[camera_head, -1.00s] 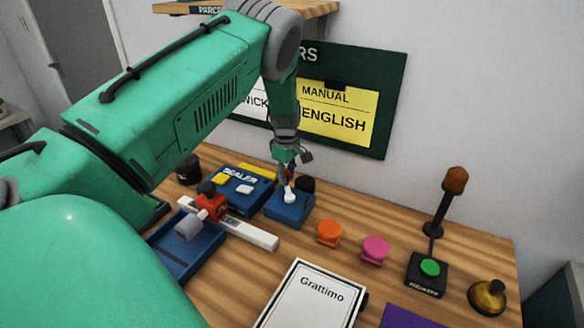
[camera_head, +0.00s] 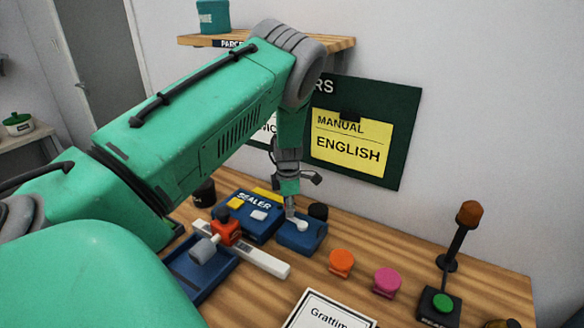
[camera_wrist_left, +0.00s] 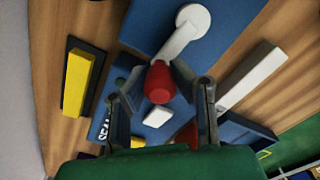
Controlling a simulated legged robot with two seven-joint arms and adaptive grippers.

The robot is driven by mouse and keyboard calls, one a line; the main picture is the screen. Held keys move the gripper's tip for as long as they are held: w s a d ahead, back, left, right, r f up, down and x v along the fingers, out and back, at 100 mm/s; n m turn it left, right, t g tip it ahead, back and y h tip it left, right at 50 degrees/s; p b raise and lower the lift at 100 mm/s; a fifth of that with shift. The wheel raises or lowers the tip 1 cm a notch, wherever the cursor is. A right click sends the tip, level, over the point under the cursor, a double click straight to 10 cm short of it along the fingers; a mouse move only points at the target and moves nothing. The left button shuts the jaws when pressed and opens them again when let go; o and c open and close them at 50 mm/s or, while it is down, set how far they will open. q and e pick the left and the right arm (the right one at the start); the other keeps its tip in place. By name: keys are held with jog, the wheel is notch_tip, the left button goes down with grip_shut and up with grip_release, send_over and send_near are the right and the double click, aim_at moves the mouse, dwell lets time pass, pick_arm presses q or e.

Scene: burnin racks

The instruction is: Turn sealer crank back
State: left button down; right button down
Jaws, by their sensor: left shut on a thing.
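The sealer (camera_head: 255,211) is a blue box lettered "SEALER" on the wooden bench. At its right is a blue block (camera_head: 311,237) bearing the white crank (camera_head: 302,224). In the left wrist view the crank's white arm (camera_wrist_left: 181,39) runs from a round pivot at the top to a red knob (camera_wrist_left: 158,84). My left gripper (camera_head: 289,213) points down at the crank. In the wrist view its fingers (camera_wrist_left: 157,80) are shut on the red knob, one on each side. In the head view the knob is hidden by the gripper. My right gripper is not in view.
A blue tray (camera_head: 205,280) with a red-handled slider on a white bar lies left of the crank. Orange (camera_head: 341,262) and pink (camera_head: 387,281) buttons, a green-button box (camera_head: 437,308) and a lamp post stand right. A dark green board (camera_head: 400,120) hangs behind.

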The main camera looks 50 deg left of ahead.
pick_arm(q)
jog(key=shift+a+r+n, duration=0.15)
jog(key=shift+r+n, duration=0.1)
jog(key=shift+n, duration=0.15)
jog(key=shift+s, duration=0.1)
jog(key=c, duration=1.4)
grip_release()
jog(key=shift+c, duration=0.2)
jog(key=shift+o, duration=0.7)
jog(key=shift+s, duration=0.25)
jog(key=shift+d, duration=0.2)
jog(key=shift+w+r, duration=0.1)
notch_tip(320, 180, up, 12)
jog(key=shift+f, duration=0.2)
jog(key=shift+a, duration=0.1)
